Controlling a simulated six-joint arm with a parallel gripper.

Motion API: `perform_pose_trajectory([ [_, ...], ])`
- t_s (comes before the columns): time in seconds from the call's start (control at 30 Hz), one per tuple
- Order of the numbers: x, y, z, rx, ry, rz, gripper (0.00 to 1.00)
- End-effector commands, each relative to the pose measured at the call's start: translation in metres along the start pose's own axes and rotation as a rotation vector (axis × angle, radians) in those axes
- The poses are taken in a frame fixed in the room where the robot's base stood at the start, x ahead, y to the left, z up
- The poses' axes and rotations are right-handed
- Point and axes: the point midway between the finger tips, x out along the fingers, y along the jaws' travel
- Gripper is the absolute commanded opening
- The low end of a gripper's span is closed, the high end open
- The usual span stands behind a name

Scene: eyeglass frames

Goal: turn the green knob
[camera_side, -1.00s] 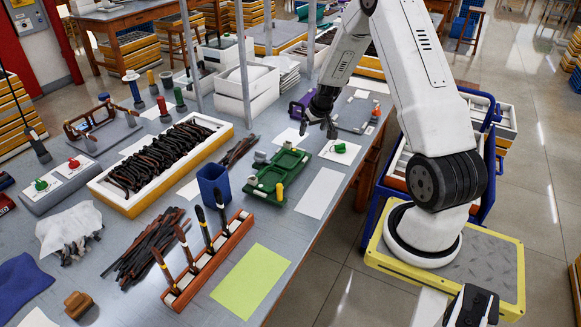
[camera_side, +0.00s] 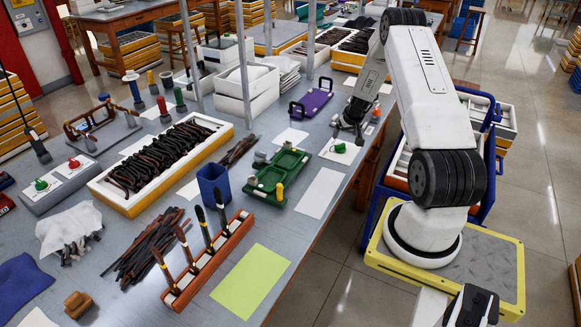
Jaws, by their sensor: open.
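A small green knob (camera_side: 340,148) sits on a pale plate at the right edge of the workbench. My gripper (camera_side: 348,136) is open and points down, just above and behind this knob in the picture. Its fingers look empty, and I cannot tell whether they touch anything. Another green knob (camera_side: 41,184) is on the grey control box (camera_side: 60,187) at the far left, beside a red knob (camera_side: 74,163). My gripper is far from that box.
A green tray (camera_side: 278,176) and a white sheet (camera_side: 318,193) lie in front of my gripper. A purple tray (camera_side: 310,103) with dark handles lies behind and left of it. A blue cup (camera_side: 213,184) and an orange rack (camera_side: 207,262) stand nearer the front.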

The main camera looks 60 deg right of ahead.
Motion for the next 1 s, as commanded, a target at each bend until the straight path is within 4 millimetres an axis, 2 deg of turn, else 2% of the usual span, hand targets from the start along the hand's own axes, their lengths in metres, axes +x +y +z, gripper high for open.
perform_pose_trajectory([
  [0.6,0.057,-0.001,0.001,0.0,-0.001,-0.001,0.97],
  [1.0,0.069,-0.001,0.0,0.0,0.0,-0.001,0.97],
])
